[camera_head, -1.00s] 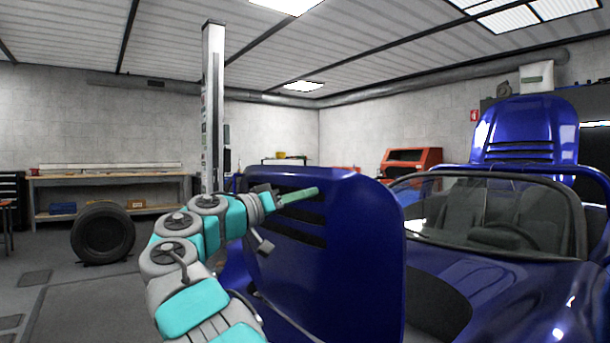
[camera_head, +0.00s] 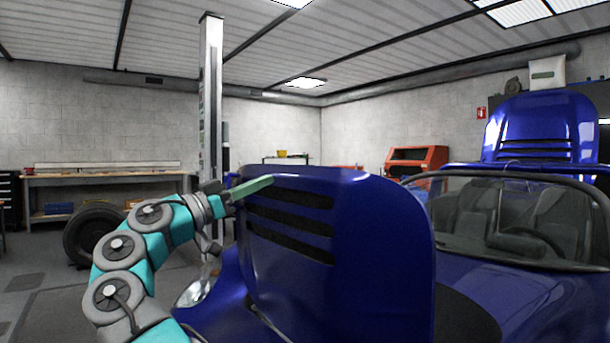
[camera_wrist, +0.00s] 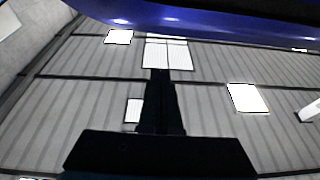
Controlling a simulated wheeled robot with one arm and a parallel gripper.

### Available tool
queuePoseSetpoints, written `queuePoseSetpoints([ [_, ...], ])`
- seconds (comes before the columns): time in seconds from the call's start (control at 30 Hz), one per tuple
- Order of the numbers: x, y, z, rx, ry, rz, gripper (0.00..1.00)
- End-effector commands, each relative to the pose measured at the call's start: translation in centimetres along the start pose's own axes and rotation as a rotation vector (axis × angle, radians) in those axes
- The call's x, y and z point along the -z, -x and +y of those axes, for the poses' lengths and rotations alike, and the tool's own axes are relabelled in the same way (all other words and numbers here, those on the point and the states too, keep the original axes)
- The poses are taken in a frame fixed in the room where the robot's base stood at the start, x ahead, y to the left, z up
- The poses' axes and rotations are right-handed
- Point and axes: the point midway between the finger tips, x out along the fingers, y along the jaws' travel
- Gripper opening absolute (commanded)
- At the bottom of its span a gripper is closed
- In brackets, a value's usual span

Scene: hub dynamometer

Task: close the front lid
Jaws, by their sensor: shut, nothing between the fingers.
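The blue front lid (camera_head: 370,235) of the car stands raised, its slatted face toward me, in the head view. My gripper (camera_head: 262,184) is shut and empty, at the lid's upper left edge and just in front of the slats. Whether it touches the lid I cannot tell. In the wrist view the dark shut gripper (camera_wrist: 160,95) points up toward a blue edge of the lid (camera_wrist: 220,22) across the top, with the ceiling behind.
The car's windshield (camera_head: 510,220) and seats are to the right, with another raised blue panel (camera_head: 540,128) behind. A lift post (camera_head: 211,100), a tire (camera_head: 88,232) and a workbench (camera_head: 105,180) stand at the back left. Floor is open at left.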

Motion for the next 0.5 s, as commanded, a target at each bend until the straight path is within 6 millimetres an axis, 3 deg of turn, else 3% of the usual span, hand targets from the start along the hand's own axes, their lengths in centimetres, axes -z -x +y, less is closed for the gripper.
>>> queuePoseSetpoints([
  [0.17, 0.1, -1.1, 0.0, -0.001, -0.004, 0.001, 0.0],
  [0.5, 0.2, -7.3, 0.0, 0.0, -0.002, 0.001, 0.0],
])
